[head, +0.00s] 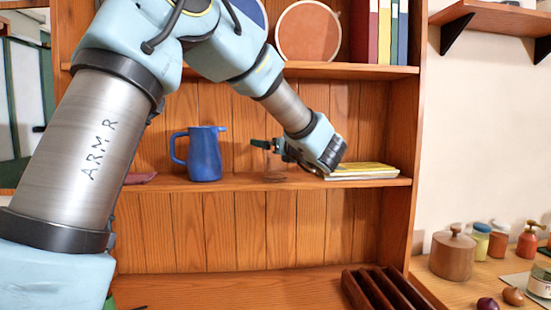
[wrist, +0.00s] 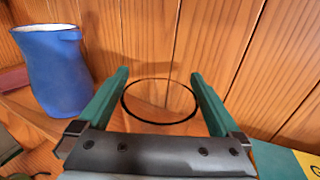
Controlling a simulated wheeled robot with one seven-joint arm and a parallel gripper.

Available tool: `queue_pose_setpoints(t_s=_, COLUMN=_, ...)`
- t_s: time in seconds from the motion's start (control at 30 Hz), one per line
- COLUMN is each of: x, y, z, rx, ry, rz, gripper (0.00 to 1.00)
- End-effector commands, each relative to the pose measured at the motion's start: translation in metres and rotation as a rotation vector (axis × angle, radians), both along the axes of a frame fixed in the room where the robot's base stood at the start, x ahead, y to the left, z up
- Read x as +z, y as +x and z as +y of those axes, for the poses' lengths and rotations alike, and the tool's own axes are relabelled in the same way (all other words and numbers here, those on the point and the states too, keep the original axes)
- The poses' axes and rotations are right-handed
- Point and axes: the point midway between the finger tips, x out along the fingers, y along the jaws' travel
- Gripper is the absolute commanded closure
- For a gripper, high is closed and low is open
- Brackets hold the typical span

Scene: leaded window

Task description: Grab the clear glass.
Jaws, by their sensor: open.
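The clear glass (wrist: 159,101) shows in the wrist view as a thin dark round rim with see-through walls. It lies between the two green fingers of my gripper (wrist: 158,74), which are spread apart on its left and right. I cannot tell whether the fingers touch it. In the head view the glass (head: 275,168) is a faint shape on the middle shelf, partly hidden by my gripper (head: 265,146). The gripper is open and reaches leftward over the shelf from the right.
A blue pitcher (head: 205,154) stands on the shelf (head: 240,183) left of the glass, and shows in the wrist view (wrist: 54,72). Yellow-topped books (head: 360,171) lie to the right, under my wrist. The wooden back panel (head: 235,110) is close behind.

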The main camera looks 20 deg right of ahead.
Motion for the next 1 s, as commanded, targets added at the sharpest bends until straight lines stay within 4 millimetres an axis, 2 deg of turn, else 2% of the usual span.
queue_pose_setpoints(t_s=0.1, x=-0.0001, y=0.0078, z=0.001, rx=0.001, ry=0.0, rz=0.001, gripper=0.0)
queue_pose_setpoints(t_s=0.33, x=-0.0009, y=0.0082, z=0.0007, rx=0.0, ry=-0.001, rz=0.0, gripper=0.01)
queue_pose_setpoints(t_s=1.0, x=-0.0007, y=0.008, z=0.0009, rx=0.0, ry=-0.001, rz=0.0, gripper=0.77)
